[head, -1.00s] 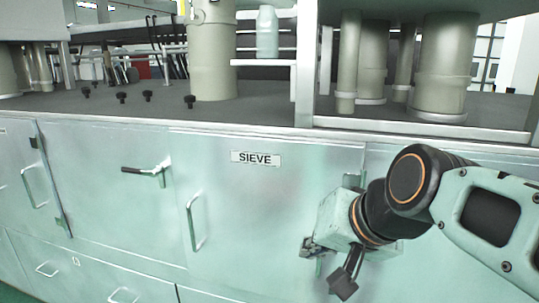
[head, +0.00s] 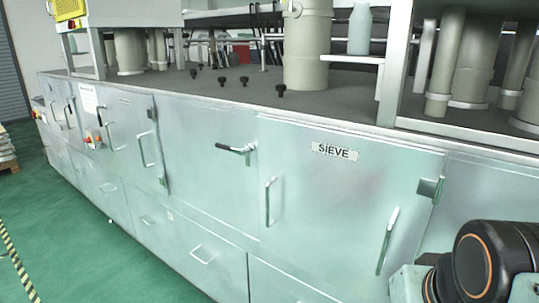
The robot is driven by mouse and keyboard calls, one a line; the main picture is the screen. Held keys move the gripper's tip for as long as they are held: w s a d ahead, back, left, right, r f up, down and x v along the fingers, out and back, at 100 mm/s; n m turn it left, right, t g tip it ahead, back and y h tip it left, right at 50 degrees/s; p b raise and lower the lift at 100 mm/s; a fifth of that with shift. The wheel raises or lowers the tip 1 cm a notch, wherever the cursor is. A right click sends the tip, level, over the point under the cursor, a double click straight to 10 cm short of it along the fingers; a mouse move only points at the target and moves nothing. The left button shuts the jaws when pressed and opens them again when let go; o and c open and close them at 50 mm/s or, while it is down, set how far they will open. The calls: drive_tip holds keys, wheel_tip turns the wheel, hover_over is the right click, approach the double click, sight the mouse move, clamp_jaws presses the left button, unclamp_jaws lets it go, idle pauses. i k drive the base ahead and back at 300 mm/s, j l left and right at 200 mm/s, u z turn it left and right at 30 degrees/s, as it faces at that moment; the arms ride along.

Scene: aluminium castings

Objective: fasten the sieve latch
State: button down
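The sieve door (head: 330,210) is a pale green metal panel with a SIEVE label (head: 335,151). It looks flush or nearly flush; a small gap cannot be ruled out. The latch (head: 235,149) is a lever with a black grip, mounted just left of the door's left edge. Its grip points left, roughly level, away from the door. The door has a bar handle (head: 268,202) near its left edge. My arm shows at the bottom right; my gripper's fingers are outside the picture, well right of and below the latch.
Another bar handle (head: 388,241) and a hinge-like block (head: 430,187) are at the right side of the door. More doors and drawers (head: 195,255) run left. Several black knobs (head: 245,81) stand on the dark top. Green floor (head: 60,235) is clear at the left.

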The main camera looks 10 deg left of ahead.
sight(250, 147)
drive_tip(key=u, duration=0.9)
